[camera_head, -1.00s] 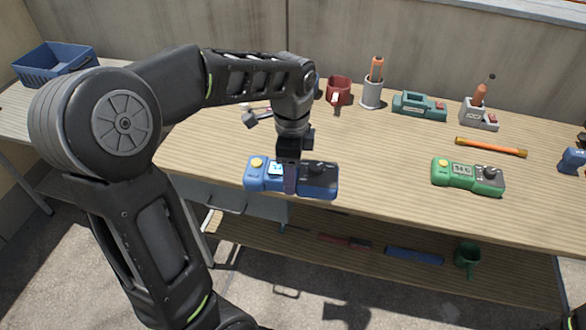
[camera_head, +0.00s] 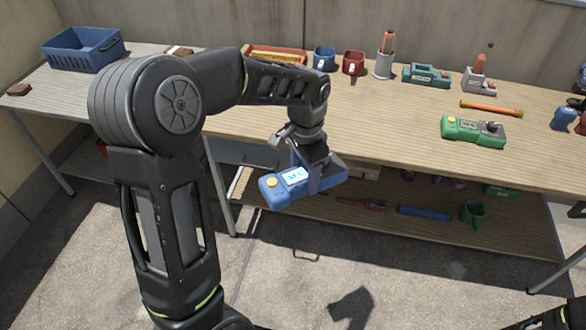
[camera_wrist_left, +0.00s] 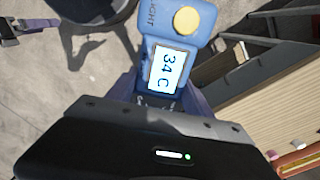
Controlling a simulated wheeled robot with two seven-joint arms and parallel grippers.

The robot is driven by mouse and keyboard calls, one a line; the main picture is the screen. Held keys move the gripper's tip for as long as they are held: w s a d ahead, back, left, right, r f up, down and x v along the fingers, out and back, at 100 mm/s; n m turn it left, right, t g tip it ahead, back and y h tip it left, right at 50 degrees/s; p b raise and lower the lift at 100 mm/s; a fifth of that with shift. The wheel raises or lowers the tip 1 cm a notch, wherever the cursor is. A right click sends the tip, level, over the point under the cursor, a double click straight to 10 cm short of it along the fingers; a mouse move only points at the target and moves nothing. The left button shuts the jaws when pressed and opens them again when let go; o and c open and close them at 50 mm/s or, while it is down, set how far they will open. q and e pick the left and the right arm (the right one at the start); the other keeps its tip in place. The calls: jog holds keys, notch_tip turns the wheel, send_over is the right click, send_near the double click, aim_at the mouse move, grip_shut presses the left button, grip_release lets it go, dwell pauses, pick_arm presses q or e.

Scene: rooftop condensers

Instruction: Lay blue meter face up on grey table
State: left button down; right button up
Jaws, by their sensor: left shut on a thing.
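The blue meter (camera_head: 273,190) hangs in the air in front of the long bench's near edge. Its lit screen and yellow knob face up, and its body is turned at a slant. My left gripper (camera_head: 316,176) is shut around its middle, hiding part of it. In the left wrist view the meter (camera_wrist_left: 180,45) shows its screen, reading 34 C, and its knob. A table with a greyish plank top (camera_head: 62,96) stands at the left and looks like the grey table. My right gripper is not in view; only part of my right arm shows at bottom right.
The grey table bears a blue basket (camera_head: 83,48) and a small brown block (camera_head: 19,90); its middle front is bare. The wooden bench (camera_head: 390,120) holds a green meter (camera_head: 473,131), mugs and tools. Open floor (camera_head: 270,280) lies in front.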

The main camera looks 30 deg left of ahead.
pick_arm(q)
jog(key=d+f+n, duration=0.3)
jog(key=d+f, duration=0.1)
jog(key=f, duration=0.3)
jog(key=d+f+n, duration=0.2)
jog(key=d+f, duration=0.3)
jog(key=f, duration=0.3)
jog(key=shift+w+n, duration=0.35)
jog(key=shift+n, duration=0.05)
jog(key=shift+d, duration=0.1)
